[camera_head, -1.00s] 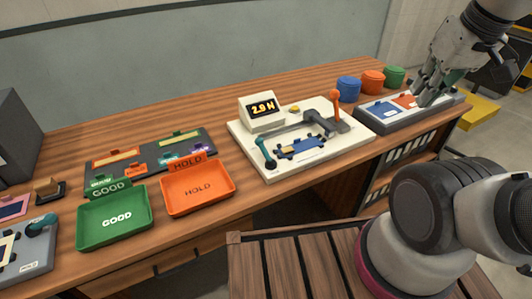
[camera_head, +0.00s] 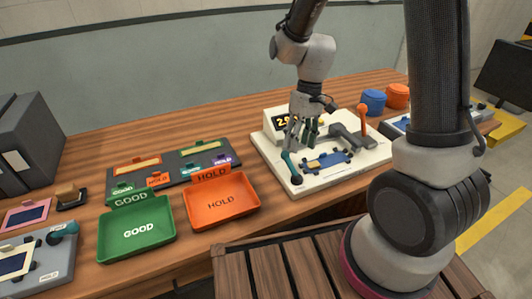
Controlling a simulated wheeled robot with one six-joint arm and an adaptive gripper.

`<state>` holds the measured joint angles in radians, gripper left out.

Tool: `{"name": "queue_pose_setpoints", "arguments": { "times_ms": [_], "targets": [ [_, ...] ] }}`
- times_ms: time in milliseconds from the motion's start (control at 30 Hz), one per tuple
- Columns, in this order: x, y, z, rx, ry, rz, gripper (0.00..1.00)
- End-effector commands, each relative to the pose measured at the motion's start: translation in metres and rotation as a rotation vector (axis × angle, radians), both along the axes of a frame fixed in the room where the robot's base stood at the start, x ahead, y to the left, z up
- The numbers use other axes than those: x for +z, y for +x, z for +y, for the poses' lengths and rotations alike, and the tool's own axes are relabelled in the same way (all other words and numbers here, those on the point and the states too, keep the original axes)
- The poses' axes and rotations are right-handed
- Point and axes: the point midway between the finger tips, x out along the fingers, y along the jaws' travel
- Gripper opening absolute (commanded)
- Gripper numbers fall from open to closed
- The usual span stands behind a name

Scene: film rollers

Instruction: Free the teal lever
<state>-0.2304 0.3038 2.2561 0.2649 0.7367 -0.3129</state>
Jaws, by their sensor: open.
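A teal lever (camera_head: 291,167) stands tilted at the front left of the white test board (camera_head: 345,179). A blue part with a yellow patch (camera_head: 327,160) lies on the board just right of it. My gripper (camera_head: 301,145) is open, pointing down over the board's left side, close above and slightly right of the teal lever's upper end. I cannot tell whether they touch. An orange-knobbed lever (camera_head: 362,118) with a grey clamp stands at the board's right. The display box (camera_head: 283,122) behind is partly hidden by my gripper.
The green GOOD tray (camera_head: 137,229) and orange HOLD tray (camera_head: 222,201) stand left of the board. A dark card rack (camera_head: 172,167) lies behind them. Blue (camera_head: 373,101) and orange (camera_head: 397,96) cups stand at the back right.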

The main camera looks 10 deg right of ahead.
Motion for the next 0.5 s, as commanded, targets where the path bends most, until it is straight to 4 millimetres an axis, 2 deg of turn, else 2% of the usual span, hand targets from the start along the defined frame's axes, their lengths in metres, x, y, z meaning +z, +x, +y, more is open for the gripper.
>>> {"name": "queue_pose_setpoints", "arguments": {
  "times_ms": [33,100,267,500],
  "targets": [
    [0.001,0.014,0.005,0.017,0.021,-0.043,0.47],
    [0.004,0.025,0.009,0.049,0.041,-0.092,0.47],
    [-0.007,0.025,0.011,0.091,0.046,-0.106,0.47],
    [-0.046,0.021,0.018,0.09,0.045,-0.103,0.47]
  ]
}}
